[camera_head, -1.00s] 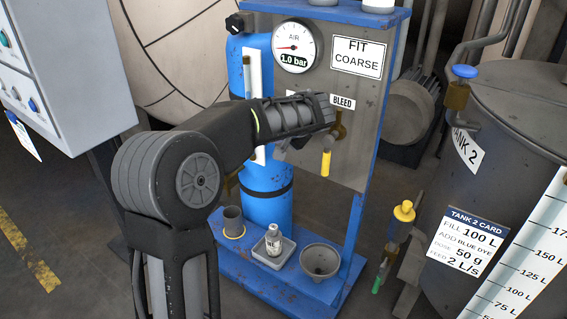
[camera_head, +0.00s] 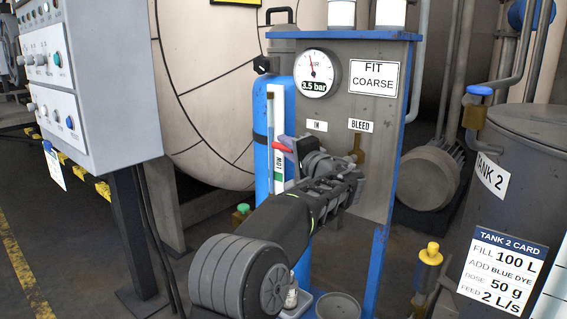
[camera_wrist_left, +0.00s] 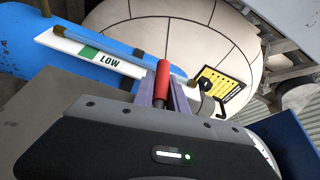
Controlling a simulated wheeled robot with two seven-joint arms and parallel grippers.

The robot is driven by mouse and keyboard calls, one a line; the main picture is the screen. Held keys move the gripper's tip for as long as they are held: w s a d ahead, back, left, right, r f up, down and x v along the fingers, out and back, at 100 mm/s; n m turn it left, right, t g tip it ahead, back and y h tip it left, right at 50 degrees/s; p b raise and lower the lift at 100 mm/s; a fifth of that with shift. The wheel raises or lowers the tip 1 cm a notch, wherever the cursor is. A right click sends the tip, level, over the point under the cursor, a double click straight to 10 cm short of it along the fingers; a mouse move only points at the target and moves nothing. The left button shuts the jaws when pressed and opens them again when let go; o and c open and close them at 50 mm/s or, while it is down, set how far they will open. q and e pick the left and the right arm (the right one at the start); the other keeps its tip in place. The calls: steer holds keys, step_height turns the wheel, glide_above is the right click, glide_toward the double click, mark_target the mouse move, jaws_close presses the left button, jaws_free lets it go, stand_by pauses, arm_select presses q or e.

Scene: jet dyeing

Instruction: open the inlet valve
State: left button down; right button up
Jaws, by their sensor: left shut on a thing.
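The inlet valve's red handle (camera_head: 282,147) points left below the IN label (camera_head: 317,125) on the grey panel. My left gripper (camera_head: 293,148) is shut on this handle. In the left wrist view the red handle (camera_wrist_left: 163,76) stands out between the two fingers (camera_wrist_left: 160,95). The valve's body is hidden behind my gripper. The round pressure gauge (camera_head: 317,72) above reads 3.5 bar. The BLEED label (camera_head: 360,125) is to the right, over a brass fitting (camera_head: 357,146); my wrist hides what lies below it. My right gripper is not in view.
A blue cylinder (camera_head: 284,95) and a sight tube with a LOW label (camera_wrist_left: 108,60) stand beside the panel. A control cabinet (camera_head: 100,95) is at left. Tank 2 (camera_head: 520,150) and a yellow-capped fitting (camera_head: 431,255) are at right. A bowl (camera_head: 338,307) sits on the lower shelf.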

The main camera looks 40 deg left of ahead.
arm_select(q)
steer(key=shift+r, duration=0.1)
stand_by(0.4)
steer(key=c, duration=1.3)
jaws_free()
steer(key=shift+c, duration=0.2)
steer(key=v, duration=0.7)
steer(key=shift+s+d+f+p, duration=0.2)
steer(key=shift+d+p, duration=0.1)
steer(key=shift+d, duration=0.1)
